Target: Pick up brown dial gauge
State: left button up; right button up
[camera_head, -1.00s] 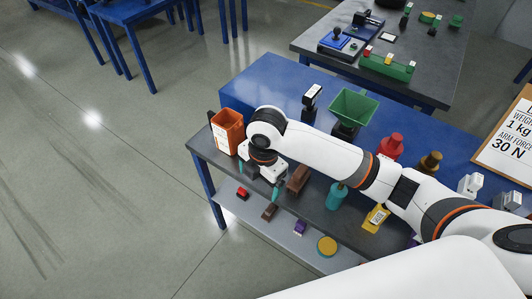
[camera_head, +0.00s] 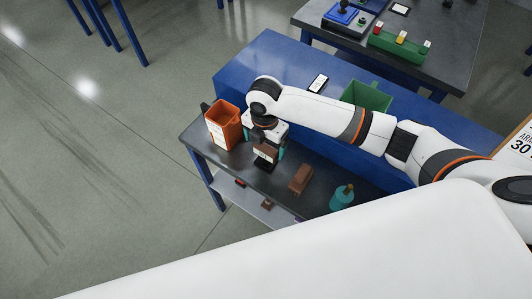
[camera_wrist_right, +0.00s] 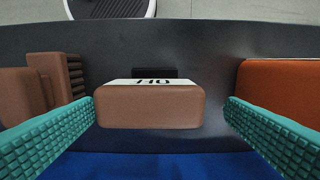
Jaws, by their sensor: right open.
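The brown dial gauge (camera_head: 265,151) stands on the dark front strip of the bench, near its left end. It has a brown block head, a white lettered face and a black base. It also shows in the right wrist view (camera_wrist_right: 150,106). My right gripper (camera_head: 263,147) is open, with its teal ridged fingers on either side of the gauge's head. In the wrist view the left finger is very close to the head; a clear gap lies before the right finger. Whether the left finger touches cannot be told. My left gripper is not in view.
An orange bin (camera_head: 225,125) stands just left of the gauge. A brown stepped block (camera_head: 300,179) and a teal bottle (camera_head: 342,197) stand to the right. A green hopper (camera_head: 366,96) is behind. A lower shelf (camera_head: 250,203) holds small items.

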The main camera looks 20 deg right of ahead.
jog(key=f, duration=0.2)
jog(key=s+f+p, duration=0.1)
jog(key=f, duration=0.1)
jog(key=shift+f, duration=0.45)
jog(key=shift+w+f, duration=0.1)
jog(key=shift+c, duration=0.2)
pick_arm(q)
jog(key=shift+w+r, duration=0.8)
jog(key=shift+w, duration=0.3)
pick_arm(e)
jog(key=c, duration=1.2)
